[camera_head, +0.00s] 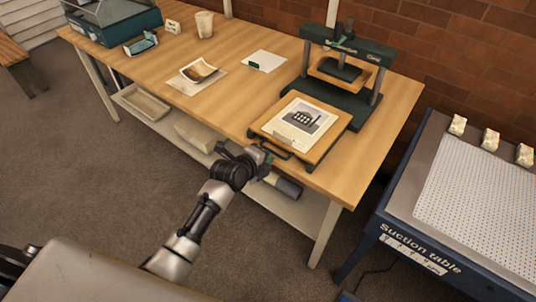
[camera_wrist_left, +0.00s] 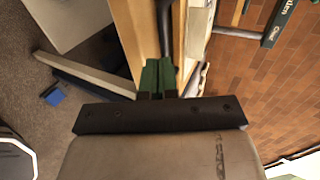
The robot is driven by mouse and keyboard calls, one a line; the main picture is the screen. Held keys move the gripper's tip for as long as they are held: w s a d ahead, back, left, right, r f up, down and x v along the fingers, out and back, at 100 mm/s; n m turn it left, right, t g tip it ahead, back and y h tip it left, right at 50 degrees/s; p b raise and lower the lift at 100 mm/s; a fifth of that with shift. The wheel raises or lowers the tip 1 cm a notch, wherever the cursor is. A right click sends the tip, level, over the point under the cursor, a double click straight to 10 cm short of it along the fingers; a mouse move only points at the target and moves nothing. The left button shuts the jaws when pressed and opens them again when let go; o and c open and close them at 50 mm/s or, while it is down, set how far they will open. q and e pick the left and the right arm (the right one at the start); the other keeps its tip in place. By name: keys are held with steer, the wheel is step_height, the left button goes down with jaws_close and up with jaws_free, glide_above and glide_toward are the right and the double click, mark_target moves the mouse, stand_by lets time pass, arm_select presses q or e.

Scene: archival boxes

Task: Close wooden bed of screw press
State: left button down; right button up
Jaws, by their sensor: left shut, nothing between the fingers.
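The screw press (camera_head: 345,62) stands at the back right of the wooden table, with a dark green frame and posts. Its wooden bed (camera_head: 325,148) is drawn out in front toward the table's front edge. A sheet with a dark printed picture (camera_head: 303,123) lies on the bed. A dark handle (camera_head: 278,150) runs along the bed's front edge. My left gripper (camera_head: 267,158) is shut and empty, close to this handle; contact is unclear. In the left wrist view, its green fingers (camera_wrist_left: 158,80) are together beside the dark handle (camera_wrist_left: 165,35). My right gripper is not in view.
The table (camera_head: 235,85) also holds a photo on paper (camera_head: 200,72), a white card (camera_head: 264,61), a cup (camera_head: 205,24) and a teal case (camera_head: 115,18). A lower shelf (camera_head: 150,103) holds trays. A suction table (camera_head: 430,225) stands at right, across a narrow gap.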

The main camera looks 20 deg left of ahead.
arm_select(q)
steer(key=shift+w+d+f, duration=0.1)
steer(key=shift+w+d, duration=0.05)
steer(key=shift+w, duration=0.35)
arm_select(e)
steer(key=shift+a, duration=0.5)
arm_select(q)
steer(key=shift+w, duration=0.1)
